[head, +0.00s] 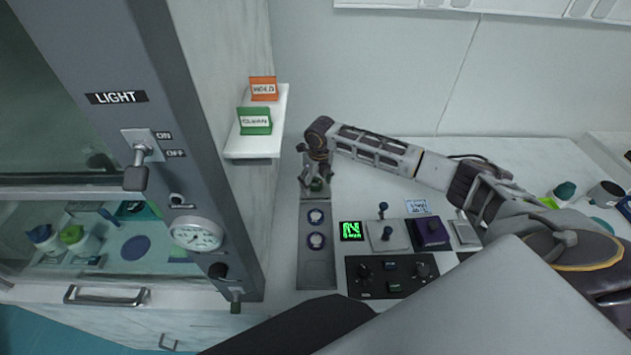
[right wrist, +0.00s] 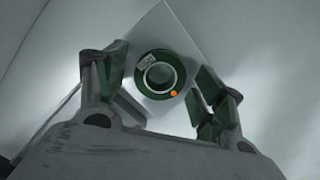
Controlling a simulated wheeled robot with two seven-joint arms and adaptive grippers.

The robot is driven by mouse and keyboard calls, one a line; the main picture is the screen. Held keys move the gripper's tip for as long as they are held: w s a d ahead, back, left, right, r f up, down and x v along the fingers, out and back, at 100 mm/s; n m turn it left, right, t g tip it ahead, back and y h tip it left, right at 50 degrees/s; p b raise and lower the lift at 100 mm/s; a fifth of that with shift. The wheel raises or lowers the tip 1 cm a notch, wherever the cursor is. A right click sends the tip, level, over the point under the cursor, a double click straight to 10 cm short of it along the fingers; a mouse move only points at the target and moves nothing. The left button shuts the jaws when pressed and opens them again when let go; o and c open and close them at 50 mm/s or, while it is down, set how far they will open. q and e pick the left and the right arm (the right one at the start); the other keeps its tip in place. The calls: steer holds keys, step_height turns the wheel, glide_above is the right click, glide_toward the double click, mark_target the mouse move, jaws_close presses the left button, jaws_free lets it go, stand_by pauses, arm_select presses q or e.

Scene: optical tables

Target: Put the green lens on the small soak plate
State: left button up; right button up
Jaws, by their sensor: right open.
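The green lens (right wrist: 160,76) is a green ring with a clear middle, a small label and an orange dot. In the right wrist view it lies over a pale square surface. It also shows as a small green spot (head: 317,184) in the head view, at the back end of a grey strip (head: 316,268). My right gripper (head: 316,172) is open above it; its fingers stand on either side of the lens in the right wrist view, apart from it. I cannot tell which thing is the small soak plate. My left gripper is not in view.
Two blue-ringed pieces (head: 316,228) sit on the strip. To its right are a green display (head: 351,231), a grey plate with a knob (head: 389,236), a purple device (head: 431,233) and a black control panel (head: 391,277). A grey cabinet (head: 190,150) stands left, beside a white sign shelf (head: 255,145).

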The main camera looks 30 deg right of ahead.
mark_target(318, 185)
step_height(318, 185, up, 12)
steer(key=s+b, duration=0.1)
steer(key=shift+s, duration=0.2)
stand_by(0.7)
steer(key=shift+d+r, duration=0.1)
stand_by(1.2)
